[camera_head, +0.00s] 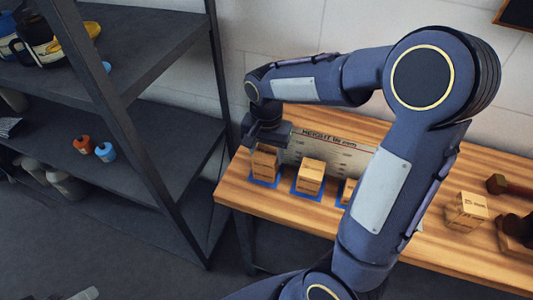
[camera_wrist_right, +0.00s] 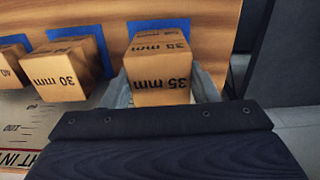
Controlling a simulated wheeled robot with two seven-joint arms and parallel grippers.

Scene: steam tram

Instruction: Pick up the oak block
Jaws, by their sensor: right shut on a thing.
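My right gripper (camera_head: 264,146) reaches down over the left end of the wooden bench (camera_head: 240,194). It is shut on a pale brown wooden block (camera_head: 265,164), marked "35 mm" in the right wrist view (camera_wrist_right: 160,72), with a grey finger on each side. A blue square (camera_wrist_right: 172,27) shows behind this block; I cannot tell whether the block touches it. A similar block (camera_head: 310,177), marked "30 mm" in the wrist view (camera_wrist_right: 62,72), stands on its own blue square. Nothing legible says which block is oak. My left gripper is not identifiable.
A board reading "HEIGHT IN mm" (camera_head: 333,150) stands behind the blocks. A smaller block (camera_head: 349,190) is partly behind my right arm. A dark shelf rack (camera_head: 150,145) stands left of the bench.

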